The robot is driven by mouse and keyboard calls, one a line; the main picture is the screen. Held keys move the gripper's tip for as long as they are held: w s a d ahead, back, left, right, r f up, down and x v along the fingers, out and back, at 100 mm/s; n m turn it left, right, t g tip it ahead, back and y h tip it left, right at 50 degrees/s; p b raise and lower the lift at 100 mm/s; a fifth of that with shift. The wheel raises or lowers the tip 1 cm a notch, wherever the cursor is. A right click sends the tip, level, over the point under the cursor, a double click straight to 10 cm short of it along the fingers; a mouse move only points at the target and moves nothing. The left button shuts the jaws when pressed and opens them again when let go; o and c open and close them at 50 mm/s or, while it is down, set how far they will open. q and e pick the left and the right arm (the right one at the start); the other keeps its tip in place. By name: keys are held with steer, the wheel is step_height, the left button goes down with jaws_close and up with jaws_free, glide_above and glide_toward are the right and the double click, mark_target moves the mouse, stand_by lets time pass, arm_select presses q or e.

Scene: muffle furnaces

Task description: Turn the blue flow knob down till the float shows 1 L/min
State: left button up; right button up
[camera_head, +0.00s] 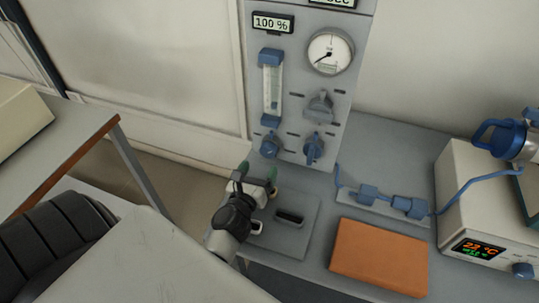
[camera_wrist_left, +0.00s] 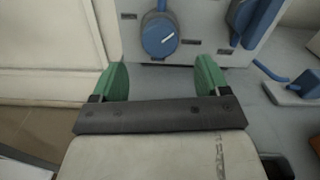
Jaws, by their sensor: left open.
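The blue flow knob (camera_head: 270,145) is at the lower left of the grey panel (camera_head: 290,30), under the clear flow tube (camera_head: 272,88). The float and its scale are too small to read. My right gripper is not in view.
A second blue knob (camera_head: 313,148) sits close right of the flow knob, with a grey knob (camera_head: 320,107) and a dial gauge (camera_head: 331,52) above. An orange-brown block (camera_head: 380,257) and a furnace controller (camera_head: 475,205) with a lit display stand right on the bench.

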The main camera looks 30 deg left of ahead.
mark_target(267, 154)
arm_select(q)
steer(key=x, duration=0.6)
steer(key=shift+s, duration=0.1)
steer(key=c, duration=0.9)
steer(key=shift+m, duration=0.7)
steer(key=shift+c, duration=0.2)
steer(key=o, duration=0.9)
steer(key=shift+o, duration=0.2)
steer(key=shift+s, duration=0.1)
